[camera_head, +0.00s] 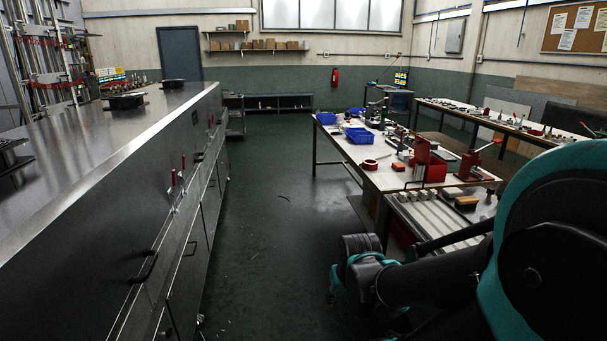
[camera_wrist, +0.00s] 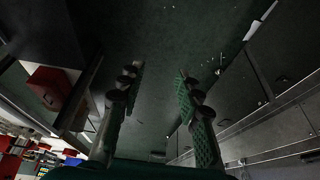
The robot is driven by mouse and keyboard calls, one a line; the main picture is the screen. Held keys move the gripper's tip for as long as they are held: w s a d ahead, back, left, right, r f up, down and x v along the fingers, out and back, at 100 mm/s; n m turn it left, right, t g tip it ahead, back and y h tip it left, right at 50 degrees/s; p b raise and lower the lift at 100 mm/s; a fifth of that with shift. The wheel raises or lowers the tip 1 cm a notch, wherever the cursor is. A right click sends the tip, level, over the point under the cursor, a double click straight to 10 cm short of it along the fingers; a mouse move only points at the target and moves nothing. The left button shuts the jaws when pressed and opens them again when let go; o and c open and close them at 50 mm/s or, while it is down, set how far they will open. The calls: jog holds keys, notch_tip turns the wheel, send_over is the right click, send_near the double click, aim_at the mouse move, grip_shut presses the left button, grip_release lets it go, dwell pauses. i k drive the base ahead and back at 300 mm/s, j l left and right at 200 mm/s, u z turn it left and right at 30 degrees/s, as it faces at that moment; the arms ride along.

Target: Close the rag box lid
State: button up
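A red box (camera_head: 434,172) stands on the workbench in the head view, with a raised red panel at its left. It may be the rag box with its lid up, but I cannot be sure. A dark red box (camera_wrist: 50,86) shows at the left of the wrist view, within a bench frame; I cannot tell whether its lid is open. My gripper (camera_head: 345,285) is low in front of the bench, apart from the red box. In the wrist view my gripper (camera_wrist: 159,74) has its fingers spread, with only dark floor between them.
The workbench (camera_head: 388,180) holds blue bins (camera_head: 360,135), tools and a ribbed tray (camera_head: 425,215). Another bench (camera_head: 500,125) stands right.

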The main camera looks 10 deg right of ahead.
aim_at(422, 149)
jog(key=i+j+z, duration=0.1)
jog(key=i+z, duration=0.35)
jog(key=i+j+z, duration=0.4)
jog(key=i, duration=0.25)
jog(key=i+j+z, duration=0.45)
jog(key=i+l, duration=0.05)
jog(key=l, duration=0.05)
